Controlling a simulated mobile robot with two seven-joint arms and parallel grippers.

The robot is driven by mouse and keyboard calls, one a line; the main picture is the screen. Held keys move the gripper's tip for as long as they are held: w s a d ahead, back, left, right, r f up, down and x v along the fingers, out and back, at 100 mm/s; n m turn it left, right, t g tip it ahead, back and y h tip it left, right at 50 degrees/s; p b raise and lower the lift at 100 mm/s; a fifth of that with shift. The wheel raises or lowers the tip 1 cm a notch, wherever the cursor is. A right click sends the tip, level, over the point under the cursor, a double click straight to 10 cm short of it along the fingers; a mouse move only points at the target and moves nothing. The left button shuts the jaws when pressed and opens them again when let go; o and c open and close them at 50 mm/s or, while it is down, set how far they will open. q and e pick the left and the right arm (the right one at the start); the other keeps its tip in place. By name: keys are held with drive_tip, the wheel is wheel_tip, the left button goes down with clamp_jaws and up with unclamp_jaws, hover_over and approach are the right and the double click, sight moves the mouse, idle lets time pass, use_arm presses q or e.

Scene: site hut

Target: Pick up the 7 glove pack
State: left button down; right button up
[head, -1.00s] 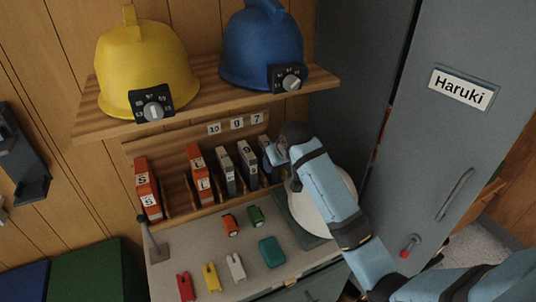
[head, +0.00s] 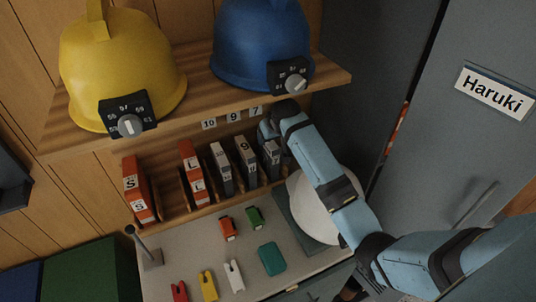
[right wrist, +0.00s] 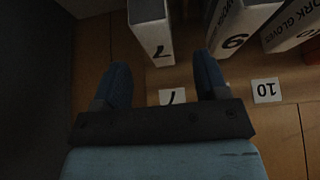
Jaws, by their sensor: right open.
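The 7 glove pack (head: 271,158) is the rightmost grey-and-white pack in the rack under the helmet shelf, partly hidden by my right gripper. My right gripper (head: 268,131) is above its top end. In the right wrist view the pack (right wrist: 150,32) shows its white spine with a 7. The open fingers of my right gripper (right wrist: 161,72) lie either side of its line, with the pack's near end about level with the fingertips. I cannot tell whether they touch it. My left gripper is not in view.
The 9 pack (head: 246,160) stands close beside it, then the 10 pack (head: 222,168) and orange packs marked L (head: 192,172) and S (head: 138,188). The helmet shelf (head: 200,100) overhangs the rack. A grey locker (head: 450,130) stands right. Small items lie on the counter (head: 190,255).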

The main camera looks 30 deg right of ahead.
sight(268, 155)
drive_tip(key=p+x, duration=0.1)
drive_tip(key=x, duration=0.4)
drive_tip(key=shift+w+r, duration=0.1)
drive_tip(key=shift+w, duration=0.15)
drive_tip(key=shift+w+d+f, duration=0.1)
drive_tip(key=shift+f, duration=0.15)
drive_tip(key=shift+f, duration=0.25)
drive_tip(key=shift+c, duration=0.2)
clamp_jaws()
